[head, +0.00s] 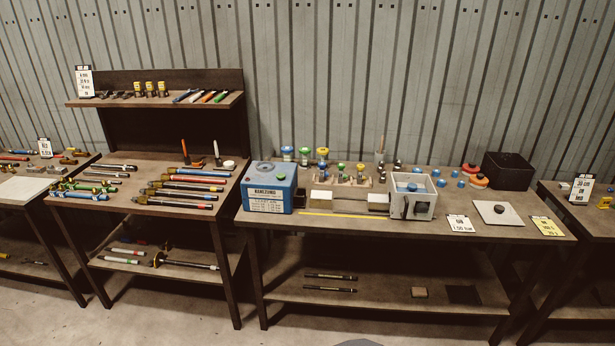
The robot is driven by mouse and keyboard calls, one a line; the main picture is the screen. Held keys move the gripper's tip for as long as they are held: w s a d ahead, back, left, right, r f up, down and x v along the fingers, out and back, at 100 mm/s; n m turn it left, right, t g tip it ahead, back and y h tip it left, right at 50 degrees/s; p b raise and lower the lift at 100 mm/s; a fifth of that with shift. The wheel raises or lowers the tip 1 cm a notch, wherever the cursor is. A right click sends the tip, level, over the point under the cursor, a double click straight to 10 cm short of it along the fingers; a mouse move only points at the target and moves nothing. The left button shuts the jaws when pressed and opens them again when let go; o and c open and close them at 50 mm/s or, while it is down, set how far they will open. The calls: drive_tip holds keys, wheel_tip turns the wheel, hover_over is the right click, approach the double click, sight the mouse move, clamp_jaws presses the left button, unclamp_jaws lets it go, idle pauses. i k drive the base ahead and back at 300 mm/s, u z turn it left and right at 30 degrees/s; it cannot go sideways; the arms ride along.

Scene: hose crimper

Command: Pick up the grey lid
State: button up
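A flat, square, light grey plate with a small dark knob, which looks like the grey lid (484,208), lies on the right part of the middle workbench (400,231). It lies flat near the front edge, between two label cards. An open-topped light grey box (425,209) with a dark round knob on its front stands to its left, with something blue inside. My gripper is not in the head view.
A blue machine box (268,190) stands at the bench's left. A black box (507,170) and orange and blue round parts are behind the lid. White (460,223) and yellow (547,226) cards flank it. Concrete floor (190,320) in front is clear.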

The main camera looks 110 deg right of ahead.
sight(492, 213)
drive_tip(key=z, duration=4.25)
drive_tip(key=i, duration=0.3)
drive_tip(key=z, duration=0.45)
